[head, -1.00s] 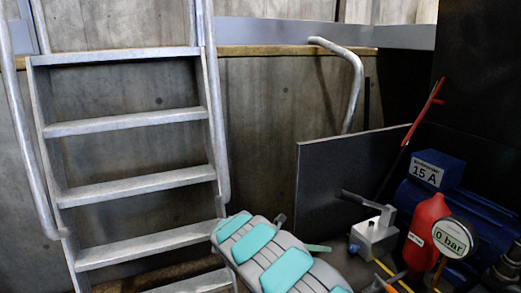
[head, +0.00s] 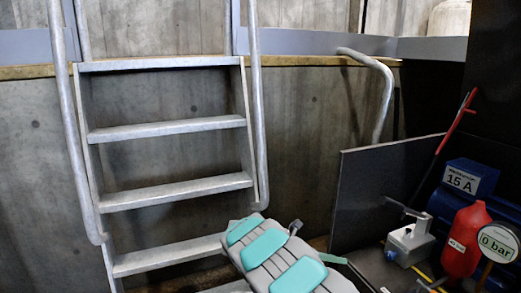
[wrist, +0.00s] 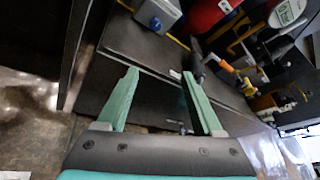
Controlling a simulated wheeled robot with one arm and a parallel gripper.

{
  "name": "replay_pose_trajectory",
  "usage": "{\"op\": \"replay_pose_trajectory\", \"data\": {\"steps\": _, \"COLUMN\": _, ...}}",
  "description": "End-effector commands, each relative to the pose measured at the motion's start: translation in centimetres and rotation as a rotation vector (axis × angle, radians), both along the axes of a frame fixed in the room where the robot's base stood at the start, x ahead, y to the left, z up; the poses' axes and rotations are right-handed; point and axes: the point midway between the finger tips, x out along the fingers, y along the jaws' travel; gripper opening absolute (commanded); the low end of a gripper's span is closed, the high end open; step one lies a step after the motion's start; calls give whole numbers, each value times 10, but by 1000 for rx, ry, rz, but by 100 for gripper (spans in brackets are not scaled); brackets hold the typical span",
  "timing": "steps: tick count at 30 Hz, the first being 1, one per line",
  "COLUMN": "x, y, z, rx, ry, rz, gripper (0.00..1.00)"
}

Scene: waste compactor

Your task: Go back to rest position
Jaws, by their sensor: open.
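My gripper (wrist: 160,95) shows in the wrist view with its two green fingers spread apart and nothing between them. Beyond the fingers are a dark flat panel and the dark platform of the machine. In the head view my grey arm with turquoise pads reaches up from the bottom middle, in front of the lower ladder steps.
A metal ladder (head: 170,132) stands at the left against a concrete wall. A dark upright panel (head: 375,195) is right of my arm. Further right are a grey valve box (head: 410,240), a red bottle (head: 466,240), a "0 bar" gauge (head: 497,243) and a blue "15 A" unit (head: 470,178).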

Motion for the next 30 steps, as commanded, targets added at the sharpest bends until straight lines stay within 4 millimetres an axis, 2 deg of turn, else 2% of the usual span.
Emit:
{"op": "replay_pose_trajectory", "data": {"steps": 5, "x": -17, "y": -17, "z": 21, "rx": 26, "ry": -81, "rz": -78, "gripper": 68}}
{"op": "replay_pose_trajectory", "data": {"steps": 11, "x": -48, "y": -39, "z": 49, "rx": 65, "ry": -205, "rz": -204, "gripper": 68}}
{"op": "replay_pose_trajectory", "data": {"steps": 15, "x": -87, "y": -59, "z": 74, "rx": 113, "ry": -341, "rz": -347, "gripper": 68}}
{"op": "replay_pose_trajectory", "data": {"steps": 21, "x": -151, "y": -75, "z": 101, "rx": 197, "ry": -554, "rz": -576, "gripper": 68}}
{"op": "replay_pose_trajectory", "data": {"steps": 26, "x": -203, "y": -77, "z": 112, "rx": 266, "ry": -711, "rz": -762, "gripper": 68}}
{"op": "replay_pose_trajectory", "data": {"steps": 30, "x": -247, "y": -70, "z": 117, "rx": 328, "ry": -836, "rz": -927, "gripper": 68}}
